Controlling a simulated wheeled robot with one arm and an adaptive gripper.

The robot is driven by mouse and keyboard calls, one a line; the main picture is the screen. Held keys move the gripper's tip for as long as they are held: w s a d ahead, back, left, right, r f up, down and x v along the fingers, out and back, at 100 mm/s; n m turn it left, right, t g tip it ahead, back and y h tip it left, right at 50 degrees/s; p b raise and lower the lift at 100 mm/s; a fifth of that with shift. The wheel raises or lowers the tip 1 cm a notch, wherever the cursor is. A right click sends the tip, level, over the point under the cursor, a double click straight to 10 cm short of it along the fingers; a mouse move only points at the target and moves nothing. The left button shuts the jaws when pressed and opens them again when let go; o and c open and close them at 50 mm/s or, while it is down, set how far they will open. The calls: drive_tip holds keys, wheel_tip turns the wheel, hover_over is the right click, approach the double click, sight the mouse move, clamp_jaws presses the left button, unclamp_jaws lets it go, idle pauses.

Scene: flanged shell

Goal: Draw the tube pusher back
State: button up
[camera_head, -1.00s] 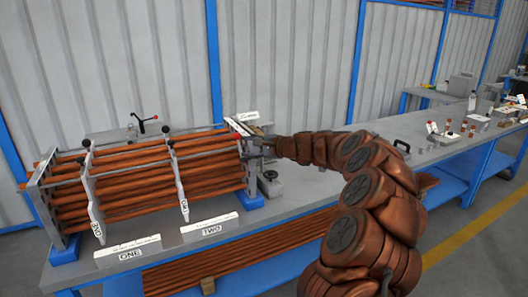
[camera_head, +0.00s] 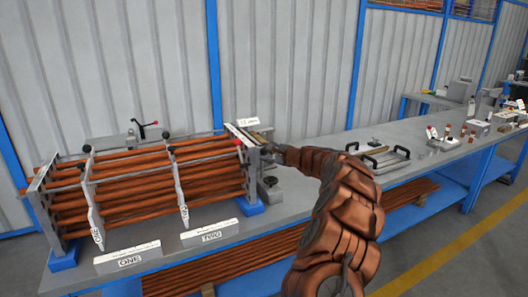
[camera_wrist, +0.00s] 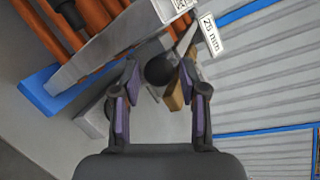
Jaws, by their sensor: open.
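A bundle of copper tubes (camera_head: 130,185) lies in a grey rack on the bench, with a grey end plate (camera_head: 247,165) at its right end. In the wrist view a round black knob (camera_wrist: 160,70) shows between the fingertips of my gripper (camera_wrist: 158,78). It looks like the tube pusher's knob, but the rest of the pusher is hard to make out. My gripper is open, one finger on each side of the knob in the picture; I cannot tell whether they touch it. In the head view my gripper (camera_head: 270,148) is at the rack's right end, partly hidden.
A "25 mm" label (camera_wrist: 210,36) and a small wooden block (camera_wrist: 176,98) are close to my fingers. A round-topped grey fixture (camera_head: 270,188) stands right of the rack.

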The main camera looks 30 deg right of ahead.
drive_tip(key=shift+x, duration=0.9)
clamp_jaws()
